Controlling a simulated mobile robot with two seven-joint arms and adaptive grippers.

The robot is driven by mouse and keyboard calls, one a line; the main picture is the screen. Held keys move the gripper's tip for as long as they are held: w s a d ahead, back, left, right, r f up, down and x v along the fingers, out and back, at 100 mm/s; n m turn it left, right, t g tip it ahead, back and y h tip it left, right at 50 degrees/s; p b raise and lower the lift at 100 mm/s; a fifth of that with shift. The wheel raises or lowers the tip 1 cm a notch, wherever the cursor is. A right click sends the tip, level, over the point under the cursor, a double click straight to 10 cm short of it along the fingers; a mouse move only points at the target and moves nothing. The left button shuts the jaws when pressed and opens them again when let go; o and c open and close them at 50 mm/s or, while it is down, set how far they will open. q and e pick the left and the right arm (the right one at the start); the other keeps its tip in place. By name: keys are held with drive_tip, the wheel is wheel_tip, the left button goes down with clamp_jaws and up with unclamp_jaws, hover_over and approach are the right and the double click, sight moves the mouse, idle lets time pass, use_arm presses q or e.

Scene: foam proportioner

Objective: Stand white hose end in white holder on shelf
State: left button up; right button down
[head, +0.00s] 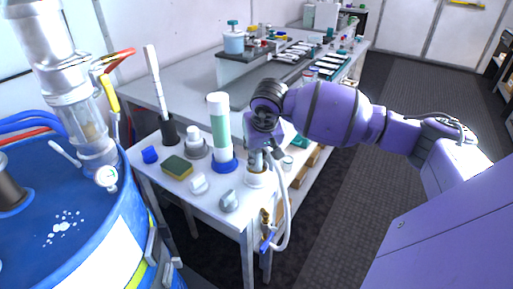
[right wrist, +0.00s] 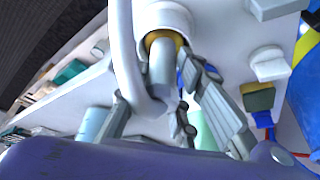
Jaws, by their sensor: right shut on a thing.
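The white holder (head: 257,180) is a short white cup at the front right corner of the white shelf (head: 225,207). My right gripper (head: 262,157) is directly above it, pointing down, shut on the white hose end (right wrist: 161,68). In the right wrist view the grey-white end points at the holder (right wrist: 163,15), with a brass-coloured ring at its mouth. I cannot tell how deep the end sits. The white hose (head: 288,215) bends over and hangs off the shelf's right side, beside a brass valve with a blue handle (head: 267,242). My left gripper is out of view.
A tall green-and-white cylinder (head: 220,135) on a blue base stands left of my right gripper. A sponge (head: 176,167), small grey-white pieces (head: 198,183) and a dark brush holder (head: 169,132) are further left. A blue drum (head: 75,225) stands at the left.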

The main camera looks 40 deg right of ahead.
drive_tip(key=shift+f, duration=0.55)
drive_tip(key=shift+a+b, duration=0.1)
drive_tip(key=shift+b, duration=0.2)
idle(0.3)
drive_tip(key=shift+f+b, duration=0.15)
drive_tip(key=shift+b, duration=0.15)
idle(1.0)
drive_tip(key=shift+r, duration=0.2)
drive_tip(key=shift+r+p, duration=0.3)
drive_tip(key=shift+r, duration=0.35)
